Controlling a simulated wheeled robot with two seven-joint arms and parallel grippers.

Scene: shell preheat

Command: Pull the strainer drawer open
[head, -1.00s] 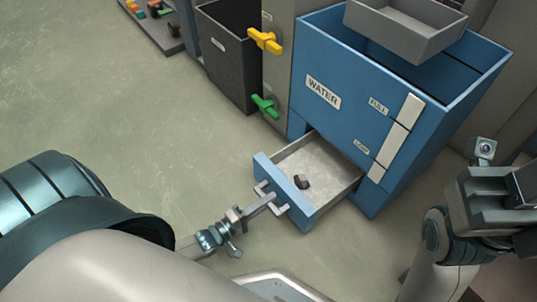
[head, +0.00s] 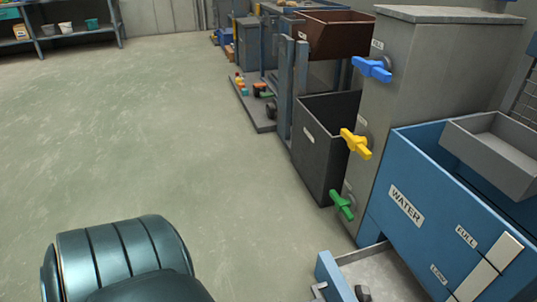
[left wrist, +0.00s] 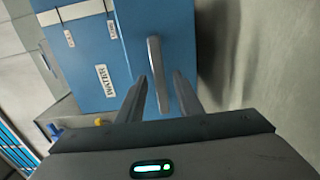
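The strainer drawer (head: 334,277) sticks out from the bottom of the blue water tank (head: 382,200), pulled out, with its front part cut off by the lower edge of the head view. A small dark lump (head: 363,293) lies in it. In the left wrist view a grey bar handle (left wrist: 156,70) stands against a blue face. My left gripper (left wrist: 161,76) is open, with one finger on each side of the handle's line and visible gaps. I cannot tell how deep the bar sits between them. My right gripper is in neither current view.
A grey column with blue (head: 372,68), yellow (head: 356,144) and green (head: 342,204) valve handles stands beside the tank. A dark bin (head: 322,160) is behind it. A grey tray (head: 492,155) sits over the tank's top. The floor at left is clear.

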